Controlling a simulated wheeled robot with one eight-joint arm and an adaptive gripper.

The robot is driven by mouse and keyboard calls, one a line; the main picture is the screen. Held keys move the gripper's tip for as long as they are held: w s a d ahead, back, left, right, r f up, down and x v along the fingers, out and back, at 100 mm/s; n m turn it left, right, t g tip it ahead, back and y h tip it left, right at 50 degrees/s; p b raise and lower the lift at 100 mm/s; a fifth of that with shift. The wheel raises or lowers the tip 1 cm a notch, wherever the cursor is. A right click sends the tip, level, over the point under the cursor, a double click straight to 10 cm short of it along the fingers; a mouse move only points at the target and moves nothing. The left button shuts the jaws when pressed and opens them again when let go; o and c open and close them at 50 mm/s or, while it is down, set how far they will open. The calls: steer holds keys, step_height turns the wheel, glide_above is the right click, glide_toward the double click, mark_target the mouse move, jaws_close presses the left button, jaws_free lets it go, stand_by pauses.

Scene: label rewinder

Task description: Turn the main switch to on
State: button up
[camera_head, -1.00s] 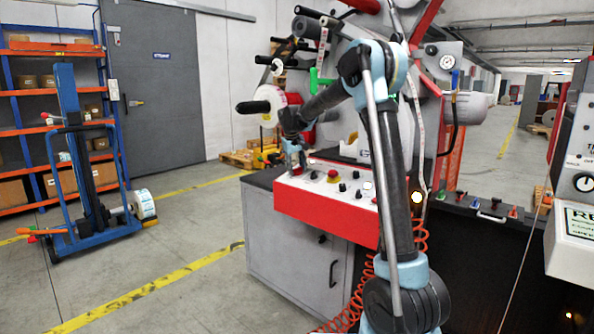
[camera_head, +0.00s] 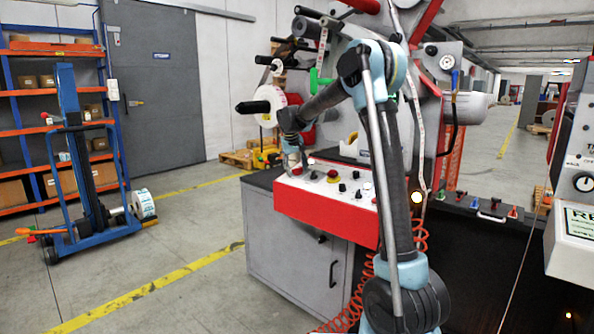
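The control panel (camera_head: 315,212) is a red-fronted box with a white sloped top, set on the grey cabinet of the rewinder. Its top carries several knobs and buttons, including a red emergency button (camera_head: 333,176). Which knob is the main switch cannot be told at this size. My gripper (camera_head: 294,170) points down at the left end of the panel, at or just above its surface. It covers whatever control lies under it. Its fingers are small and blurred, so their opening does not show.
My arm stands in front of the panel's right part. A white reel (camera_head: 269,105) on a black spindle is behind my wrist. A grey cabinet (camera_head: 300,265) is below the panel. A blue lift trolley (camera_head: 85,190) stands at left, with clear floor between.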

stand_by(0.3)
steer(key=v, duration=1.2)
